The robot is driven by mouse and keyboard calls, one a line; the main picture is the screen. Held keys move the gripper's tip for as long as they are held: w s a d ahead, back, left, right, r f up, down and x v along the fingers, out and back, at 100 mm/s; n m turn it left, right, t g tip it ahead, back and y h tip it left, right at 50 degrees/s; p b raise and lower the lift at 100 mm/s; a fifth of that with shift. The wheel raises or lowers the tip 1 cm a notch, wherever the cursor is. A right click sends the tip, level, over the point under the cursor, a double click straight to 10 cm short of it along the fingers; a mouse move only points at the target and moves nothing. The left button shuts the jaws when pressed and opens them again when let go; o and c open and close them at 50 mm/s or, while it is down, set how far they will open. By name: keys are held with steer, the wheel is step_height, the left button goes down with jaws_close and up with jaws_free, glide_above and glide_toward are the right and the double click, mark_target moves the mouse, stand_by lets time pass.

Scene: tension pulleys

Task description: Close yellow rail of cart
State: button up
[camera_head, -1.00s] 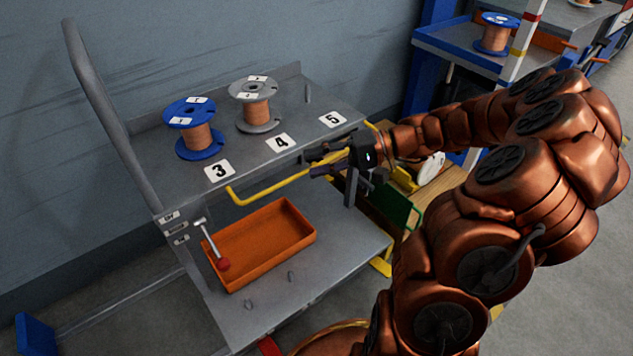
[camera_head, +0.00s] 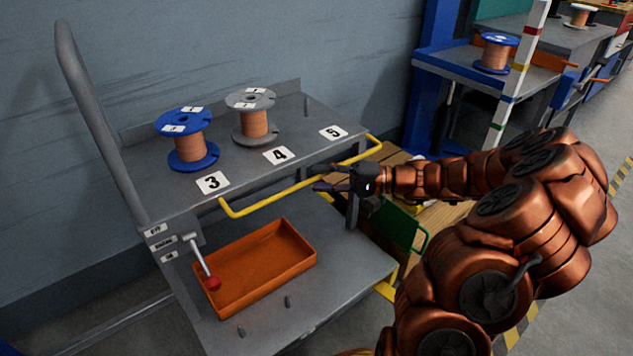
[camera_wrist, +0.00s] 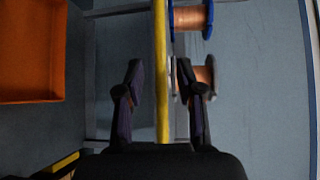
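The yellow rail (camera_head: 270,202) runs along the front of the grey cart's (camera_head: 345,148) upper shelf, standing out from its edge, with bent ends at left and right. My gripper (camera_head: 322,178) is at the rail's middle to right part, in front of the shelf. In the wrist view the rail (camera_wrist: 160,60) runs lengthwise between the two spread fingers (camera_wrist: 160,80), with gaps on both sides. The gripper is open. Whether the fingers touch the rail cannot be told. The palm hides part of the rail in the wrist view.
A blue spool (camera_head: 187,140) and a grey spool (camera_head: 253,118) of copper wire stand on the upper shelf. An orange tray (camera_head: 262,270) and a red-knobbed lever (camera_head: 203,262) are below. A second bench (camera_head: 470,68) stands at the back right.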

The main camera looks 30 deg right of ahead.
steer(key=shift+x, duration=0.8)
steer(key=shift+c, duration=0.2)
jaws_close()
